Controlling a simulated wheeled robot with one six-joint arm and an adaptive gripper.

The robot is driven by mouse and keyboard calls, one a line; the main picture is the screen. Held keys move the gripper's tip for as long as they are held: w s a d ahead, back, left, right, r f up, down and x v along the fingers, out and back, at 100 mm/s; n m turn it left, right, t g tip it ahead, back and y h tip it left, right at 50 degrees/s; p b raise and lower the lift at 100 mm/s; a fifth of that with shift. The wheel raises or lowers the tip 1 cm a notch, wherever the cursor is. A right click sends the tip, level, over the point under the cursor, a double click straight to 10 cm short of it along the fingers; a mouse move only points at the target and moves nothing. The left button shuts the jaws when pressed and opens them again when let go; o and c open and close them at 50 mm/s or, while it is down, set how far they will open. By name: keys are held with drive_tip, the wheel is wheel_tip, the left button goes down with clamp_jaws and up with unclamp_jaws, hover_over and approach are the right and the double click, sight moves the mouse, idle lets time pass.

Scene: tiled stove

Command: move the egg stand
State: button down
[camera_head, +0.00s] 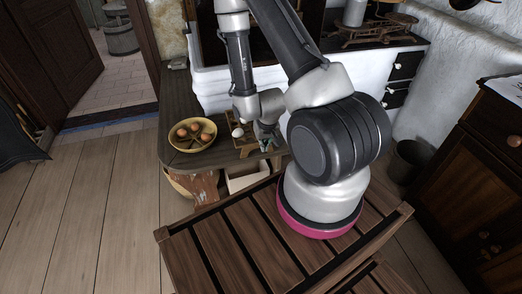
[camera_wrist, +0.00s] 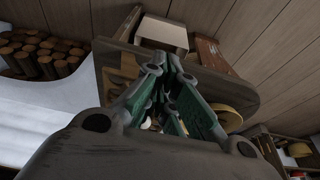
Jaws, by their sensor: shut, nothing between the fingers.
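The egg stand (camera_head: 246,148) is a small wooden stand on the dark bench, with a white egg (camera_head: 237,132) at its left side in the head view. My gripper (camera_head: 265,146) is low at the stand's right end, close to it, and hides part of it. Whether they touch I cannot tell. In the wrist view my gripper (camera_wrist: 171,62) shows green finger pads, shut with nothing held. Wood behind its left finger may be the stand, but the fingers hide most of it.
A yellow bowl (camera_head: 178,146) with several brown eggs stands left of the egg stand; its rim shows in the wrist view (camera_wrist: 232,120). The bench (camera_head: 176,95) runs along the white stove. A pale box (camera_head: 247,178) and a basket sit below. A bucket (camera_head: 409,158) stands right.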

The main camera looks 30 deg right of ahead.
sight(253, 133)
drive_tip(key=shift+w+d+f, duration=0.3)
drive_tip(key=shift+w+f, duration=0.85)
drive_tip(key=shift+f, duration=0.4)
drive_tip(key=shift+w+d+f, duration=0.35)
drive_tip(key=shift+w+f, duration=0.75)
drive_tip(key=shift+f, duration=0.5)
drive_tip(key=shift+w+d+f, duration=0.3)
drive_tip(key=shift+w+f, duration=0.85)
drive_tip(key=shift+f, duration=0.4)
drive_tip(key=w, duration=0.3)
drive_tip(key=w+d, duration=0.1)
drive_tip(key=w, duration=0.1)
drive_tip(key=w+d, duration=0.1)
drive_tip(key=w, duration=0.2)
drive_tip(key=shift+w+d, duration=0.25)
drive_tip(key=shift+w, duration=0.1)
drive_tip(key=shift+s, duration=0.1)
